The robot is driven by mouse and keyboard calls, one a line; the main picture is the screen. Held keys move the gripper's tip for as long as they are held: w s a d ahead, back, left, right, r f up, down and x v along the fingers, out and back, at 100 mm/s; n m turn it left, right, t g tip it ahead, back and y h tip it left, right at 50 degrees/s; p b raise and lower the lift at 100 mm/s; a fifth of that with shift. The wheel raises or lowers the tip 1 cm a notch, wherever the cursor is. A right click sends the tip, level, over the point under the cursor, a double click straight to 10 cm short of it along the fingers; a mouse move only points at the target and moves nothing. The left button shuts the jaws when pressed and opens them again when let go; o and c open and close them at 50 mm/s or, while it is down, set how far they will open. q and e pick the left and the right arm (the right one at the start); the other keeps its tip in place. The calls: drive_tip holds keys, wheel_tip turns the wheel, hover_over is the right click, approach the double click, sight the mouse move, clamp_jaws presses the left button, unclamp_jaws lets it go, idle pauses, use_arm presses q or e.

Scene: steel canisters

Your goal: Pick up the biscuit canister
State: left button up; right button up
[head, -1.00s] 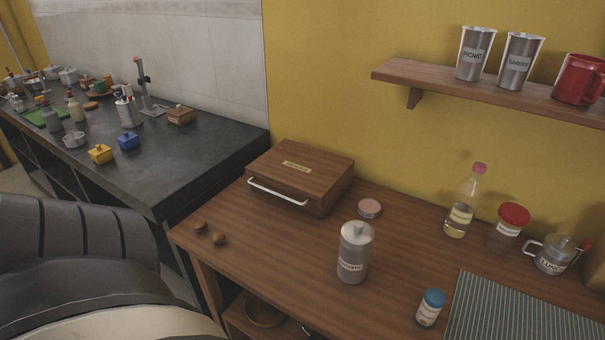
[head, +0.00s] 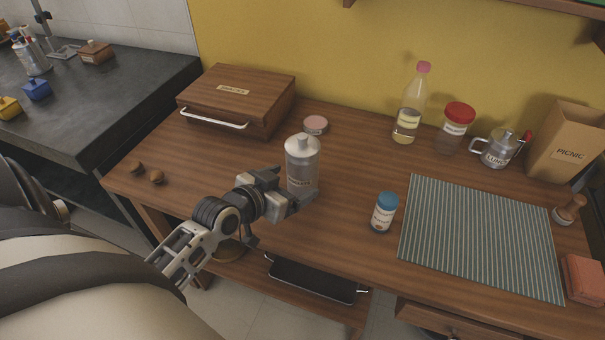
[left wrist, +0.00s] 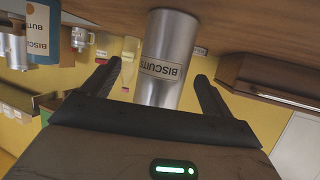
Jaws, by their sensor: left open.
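The biscuit canister (head: 302,160) is a steel cylinder with a domed, knobbed lid, standing upright on the wooden table in the head view. In the left wrist view the canister (left wrist: 168,60) appears upside down, with its "BISCUITS" label readable, between the two fingers. My left gripper (head: 291,187) is open at the canister's lower front, one finger on each side in the wrist view. I cannot tell whether the fingers touch it. The gripper partly hides the canister's lower part in the head view. My right gripper is not in view.
A wooden box (head: 237,100) with a handle stands behind left, and a small pink-topped tin (head: 315,125) behind the canister.

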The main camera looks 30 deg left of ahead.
use_arm(q)
drive_tip(key=shift+a+x, duration=0.2)
drive_tip(key=shift+x, duration=1.3)
drive_tip(key=shift+a+x, duration=0.2)
drive_tip(key=shift+x, duration=1.3)
drive_tip(key=shift+f, duration=0.1)
drive_tip(key=c, duration=1.1)
